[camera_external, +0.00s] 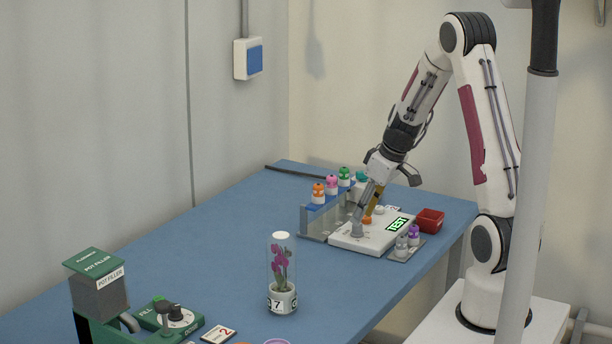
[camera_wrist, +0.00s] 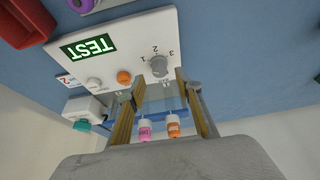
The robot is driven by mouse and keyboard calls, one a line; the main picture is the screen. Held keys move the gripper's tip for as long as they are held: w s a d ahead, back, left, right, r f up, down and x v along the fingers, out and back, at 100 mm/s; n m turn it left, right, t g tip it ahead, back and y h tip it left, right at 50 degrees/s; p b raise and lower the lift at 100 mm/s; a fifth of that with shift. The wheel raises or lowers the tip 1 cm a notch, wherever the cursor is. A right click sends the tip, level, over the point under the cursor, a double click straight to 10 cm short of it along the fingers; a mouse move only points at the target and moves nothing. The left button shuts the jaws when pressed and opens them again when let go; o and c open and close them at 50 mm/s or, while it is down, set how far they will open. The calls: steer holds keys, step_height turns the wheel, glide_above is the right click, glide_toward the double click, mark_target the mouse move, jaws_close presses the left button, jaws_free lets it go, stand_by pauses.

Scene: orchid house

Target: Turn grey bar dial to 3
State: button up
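The grey bar dial (camera_wrist: 160,67) sits on a white panel (camera_wrist: 150,25), with marks 1, 2 and 3 around one side of it. Which mark its bar points to is too small to tell. In the external view the dial (camera_external: 357,229) stands at the panel's near left part. My gripper (camera_wrist: 159,78) is open, with its two fingertips apart on either side of the dial in the wrist view; contact cannot be told. In the external view my gripper (camera_external: 364,210) reaches down over the panel.
The panel also carries an orange knob (camera_wrist: 124,77), a white knob (camera_wrist: 94,83) and a green TEST display (camera_external: 398,225). A rack with coloured-capped vials (camera_external: 331,187) stands behind, a red tray (camera_external: 430,220) to the right. A potted orchid in a clear tube (camera_external: 282,275) stands nearer.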

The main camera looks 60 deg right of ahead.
mark_target(357, 230)
steer(key=shift+x, duration=1.7)
jaws_close()
